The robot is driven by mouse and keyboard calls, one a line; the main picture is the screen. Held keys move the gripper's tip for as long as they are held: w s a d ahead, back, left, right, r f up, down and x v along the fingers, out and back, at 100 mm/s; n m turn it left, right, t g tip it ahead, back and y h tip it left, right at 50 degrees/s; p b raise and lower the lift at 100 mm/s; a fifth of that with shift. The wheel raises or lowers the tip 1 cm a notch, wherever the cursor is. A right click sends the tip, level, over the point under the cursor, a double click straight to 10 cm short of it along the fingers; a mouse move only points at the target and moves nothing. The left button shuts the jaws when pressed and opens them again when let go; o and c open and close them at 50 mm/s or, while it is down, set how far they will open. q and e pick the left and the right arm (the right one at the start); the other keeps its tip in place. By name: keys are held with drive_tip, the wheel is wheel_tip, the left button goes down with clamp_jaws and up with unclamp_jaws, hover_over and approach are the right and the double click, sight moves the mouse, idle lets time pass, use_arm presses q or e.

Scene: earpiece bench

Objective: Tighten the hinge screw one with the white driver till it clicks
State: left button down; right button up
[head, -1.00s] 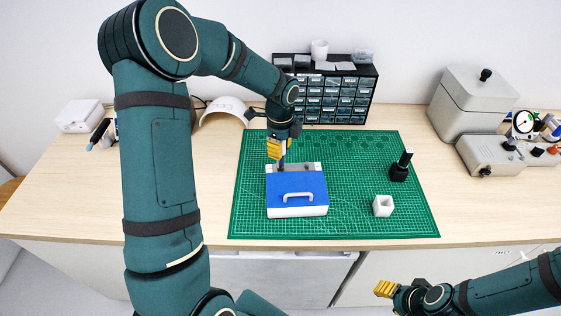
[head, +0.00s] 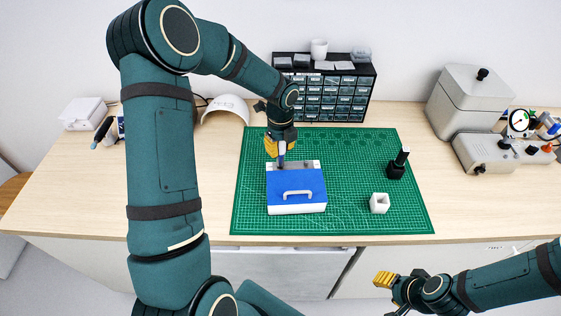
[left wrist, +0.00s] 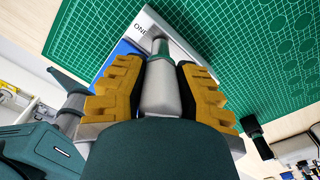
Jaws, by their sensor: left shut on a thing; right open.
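A white case with a blue lid (head: 310,184) and a white handle sits on the green mat. My left gripper (head: 279,150) is above the case's back left edge. Its yellow fingers are shut on the white driver (left wrist: 162,88), which points down at the case's pale strip. The label ONE (left wrist: 140,29) shows beside the driver's tip in the left wrist view. The screw under the tip is hidden, so I cannot tell how the tip sits in it. My right gripper (head: 384,280) is open and empty in front of the bench.
The green mat (head: 350,218) also bears a small white open cube (head: 380,203) and a black holder (head: 396,170) with a dark tool upright in it. A drawer cabinet (head: 325,97) stands behind the mat. Grey machines (head: 480,155) stand at right.

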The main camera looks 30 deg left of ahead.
use_arm(q)
drive_tip(key=shift+r+m+p, duration=0.15)
drive_tip(key=shift+m+p, duration=0.7)
drive_tip(key=shift+m, duration=0.65)
drive_tip(key=shift+f+m, duration=0.2)
drive_tip(key=shift+m, duration=0.8)
drive_tip(key=shift+r, duration=0.2)
drive_tip(key=shift+r, duration=0.45)
